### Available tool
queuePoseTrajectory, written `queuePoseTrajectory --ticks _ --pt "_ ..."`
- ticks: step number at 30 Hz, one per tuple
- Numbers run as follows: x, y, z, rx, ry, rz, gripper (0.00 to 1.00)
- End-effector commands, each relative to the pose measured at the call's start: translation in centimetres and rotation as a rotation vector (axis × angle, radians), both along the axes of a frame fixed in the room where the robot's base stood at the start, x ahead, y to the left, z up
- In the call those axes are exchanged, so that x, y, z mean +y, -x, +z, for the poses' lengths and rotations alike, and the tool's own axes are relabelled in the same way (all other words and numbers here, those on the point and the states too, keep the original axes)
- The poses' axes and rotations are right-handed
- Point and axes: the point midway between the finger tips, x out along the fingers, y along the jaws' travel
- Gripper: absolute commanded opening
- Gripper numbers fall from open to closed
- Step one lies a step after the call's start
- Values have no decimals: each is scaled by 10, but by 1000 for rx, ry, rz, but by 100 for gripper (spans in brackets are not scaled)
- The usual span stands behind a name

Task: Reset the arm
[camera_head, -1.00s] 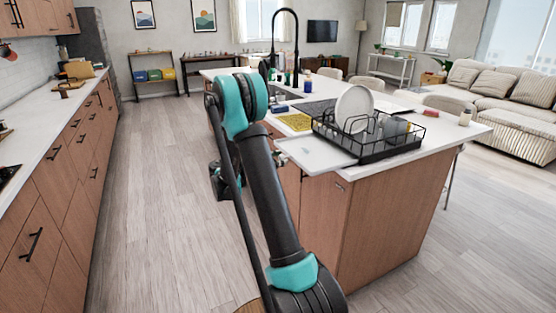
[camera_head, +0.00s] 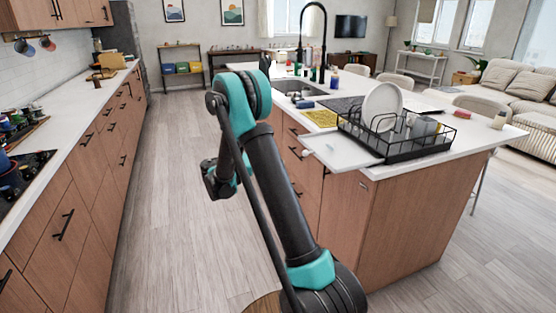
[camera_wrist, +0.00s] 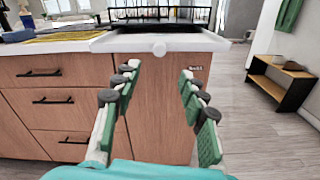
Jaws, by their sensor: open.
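My gripper (camera_wrist: 158,115) shows in the wrist view with its two green-padded fingers spread apart and nothing between them. It faces the wooden front of the island (camera_wrist: 160,90), below the countertop edge. In the head view my arm rises from the bottom centre and bends at the top. The far end of the arm hangs to the left of the island (camera_head: 375,240), over the open floor. The gripper's fingers are not clear in the head view, as the arm partly hides them.
A black dish rack (camera_head: 400,142) with a white plate (camera_head: 382,106) stands on the island beside a white tray (camera_head: 338,152). A black faucet (camera_head: 324,40) and sink (camera_head: 300,88) are behind. A counter (camera_head: 60,115) runs along the left. The aisle floor (camera_head: 170,190) is clear.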

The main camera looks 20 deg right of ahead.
Motion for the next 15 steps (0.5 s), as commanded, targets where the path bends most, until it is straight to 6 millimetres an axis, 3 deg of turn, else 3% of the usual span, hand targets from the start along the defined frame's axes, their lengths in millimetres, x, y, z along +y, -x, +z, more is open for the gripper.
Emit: queuePoseTrajectory --ticks 8,15 --pt "-5 4 1 -14 -27 3 42" --pt "-34 39 -3 -158 -269 16 42"
